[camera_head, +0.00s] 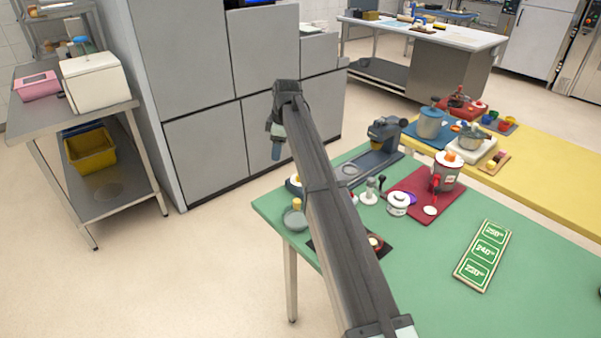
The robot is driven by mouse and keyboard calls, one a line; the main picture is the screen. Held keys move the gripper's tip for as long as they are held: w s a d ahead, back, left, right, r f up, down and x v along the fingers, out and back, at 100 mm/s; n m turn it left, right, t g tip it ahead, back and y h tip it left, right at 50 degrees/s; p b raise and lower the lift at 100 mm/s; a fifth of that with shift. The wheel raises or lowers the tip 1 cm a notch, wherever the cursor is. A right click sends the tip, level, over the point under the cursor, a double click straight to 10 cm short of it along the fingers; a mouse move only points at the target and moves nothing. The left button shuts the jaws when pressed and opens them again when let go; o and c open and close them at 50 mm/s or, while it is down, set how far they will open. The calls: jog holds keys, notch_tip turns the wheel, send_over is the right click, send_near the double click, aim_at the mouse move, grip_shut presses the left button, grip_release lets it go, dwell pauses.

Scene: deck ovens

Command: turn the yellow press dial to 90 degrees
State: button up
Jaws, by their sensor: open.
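I cannot pick out the yellow press dial for sure; my arm covers part of the green table (480,215). A small yellow knob-like piece (297,204) shows on a grey round item (295,220) at the table's near left corner. A dark mat (384,254) with a small round red and cream item (375,242) is partly hidden behind my arm. My gripper (276,152) hangs at the far end of the arm, left of the table and apart from the items. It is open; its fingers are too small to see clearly.
A red mat (412,182) holds a grey machine (447,172) and white pieces. A dark stand machine (383,135) is behind. A green card with numbers (483,256) lies on clear table at right. A yellow table (550,165) adjoins; grey cabinets (225,90) stand behind my gripper.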

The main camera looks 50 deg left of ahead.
jog(key=w+d+r+n+h, duration=0.2)
jog(key=w+d+r+n, duration=0.2)
jog(key=w+d+n, duration=0.15)
jog(key=shift+m+t, duration=0.3)
jog(key=shift+m, duration=0.15)
jog(key=f, duration=1.3)
jog(key=shift+s+f, duration=0.15)
jog(key=shift+s, duration=0.25)
jog(key=c, duration=1)
